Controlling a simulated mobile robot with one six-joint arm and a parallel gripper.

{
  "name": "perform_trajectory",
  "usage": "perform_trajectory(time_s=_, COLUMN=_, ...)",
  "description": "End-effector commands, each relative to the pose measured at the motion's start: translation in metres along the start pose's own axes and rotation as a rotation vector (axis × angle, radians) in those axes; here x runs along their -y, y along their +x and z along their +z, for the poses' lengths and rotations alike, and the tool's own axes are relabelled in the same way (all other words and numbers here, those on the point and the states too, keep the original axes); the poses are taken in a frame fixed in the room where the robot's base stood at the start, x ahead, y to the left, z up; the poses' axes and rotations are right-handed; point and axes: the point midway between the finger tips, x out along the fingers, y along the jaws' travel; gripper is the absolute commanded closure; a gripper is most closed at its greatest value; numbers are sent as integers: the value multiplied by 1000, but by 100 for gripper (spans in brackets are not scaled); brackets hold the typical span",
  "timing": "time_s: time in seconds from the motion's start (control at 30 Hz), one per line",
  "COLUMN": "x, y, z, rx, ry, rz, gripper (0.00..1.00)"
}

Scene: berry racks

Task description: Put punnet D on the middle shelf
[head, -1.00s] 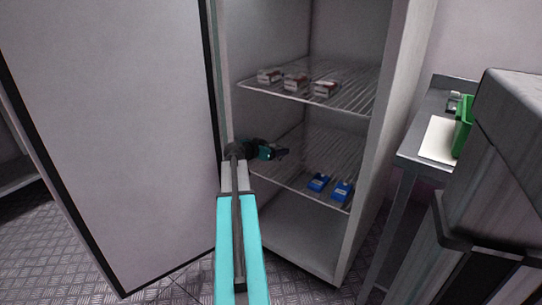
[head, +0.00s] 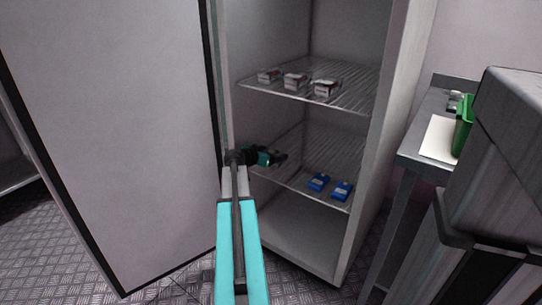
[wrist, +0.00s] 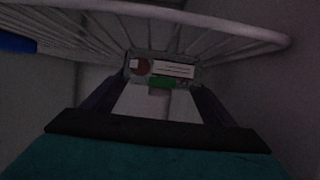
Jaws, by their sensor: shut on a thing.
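My gripper (head: 280,157) reaches into the open cabinet, at the left front part of the lower wire shelf (head: 305,187). In the wrist view my gripper (wrist: 158,95) is shut on a small punnet (wrist: 160,68) with a pale label, a dark round patch and a green mark. The letter on it is too small to read. In the head view the held punnet is hard to make out. White shelf wires (wrist: 215,28) pass around and behind the punnet in the wrist view. I cannot tell whether it touches them.
The open door (head: 110,140) is left; a side table (head: 413,145) with a green container (head: 464,125) is right.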

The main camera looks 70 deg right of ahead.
Motion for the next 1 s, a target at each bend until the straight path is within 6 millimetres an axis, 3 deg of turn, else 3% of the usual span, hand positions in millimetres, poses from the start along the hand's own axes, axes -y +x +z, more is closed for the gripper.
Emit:
perform_trajectory(time_s=0.13, x=0, y=1, z=3, rx=0, ry=0, rz=0, gripper=46)
perform_trajectory(time_s=0.17, x=0, y=1, z=2, rx=0, ry=0, rz=0, gripper=18)
perform_trajectory(time_s=0.27, x=0, y=1, z=2, rx=0, ry=0, rz=0, gripper=3)
perform_trajectory(time_s=0.77, x=0, y=-1, z=-2, rx=0, ry=0, rz=0, gripper=3)
perform_trajectory(time_s=1.0, x=0, y=-27, z=-1, rx=1, ry=-1, rz=-1, gripper=3)
